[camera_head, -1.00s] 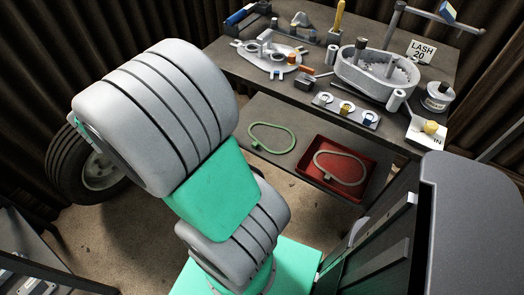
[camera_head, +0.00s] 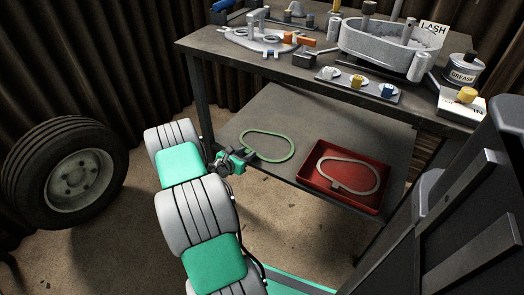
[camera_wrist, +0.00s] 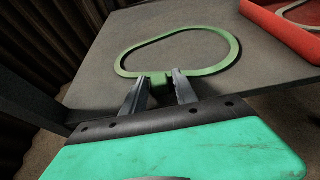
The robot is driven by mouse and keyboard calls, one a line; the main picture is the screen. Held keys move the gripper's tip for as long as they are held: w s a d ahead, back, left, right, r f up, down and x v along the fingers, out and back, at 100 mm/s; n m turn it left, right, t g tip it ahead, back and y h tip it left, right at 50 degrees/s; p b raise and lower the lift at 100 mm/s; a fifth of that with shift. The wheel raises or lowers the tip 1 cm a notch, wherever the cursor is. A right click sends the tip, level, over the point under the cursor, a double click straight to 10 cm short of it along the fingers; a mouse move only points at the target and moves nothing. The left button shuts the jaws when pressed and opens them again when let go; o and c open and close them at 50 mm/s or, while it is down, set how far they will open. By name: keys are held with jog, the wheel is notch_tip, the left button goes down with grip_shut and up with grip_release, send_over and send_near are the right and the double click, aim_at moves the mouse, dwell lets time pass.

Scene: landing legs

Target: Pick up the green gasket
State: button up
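The green gasket (camera_head: 293,147) is a thin oval ring with a small tab, lying flat on the lower shelf (camera_head: 330,118). In the head view my gripper (camera_head: 240,155) is at the ring's near left side, by its tab. In the wrist view the gasket (camera_wrist: 205,71) lies just ahead, its tab pointing toward me. The two fingers of my gripper (camera_wrist: 161,80) stand on either side of the tab, apart, with the tab between the tips. I see no clear grip on it; exact contact is hard to tell.
A red tray (camera_head: 305,181) holding a pale gasket (camera_head: 374,188) sits right of the green one. The table top (camera_head: 290,67) above the shelf carries several parts and a grey basin (camera_head: 385,52). A table leg (camera_head: 202,105) stands left. A wheel (camera_head: 70,170) stands far left.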

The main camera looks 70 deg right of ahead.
jog(key=shift+d, duration=0.2)
grip_shut()
dwell(0.5)
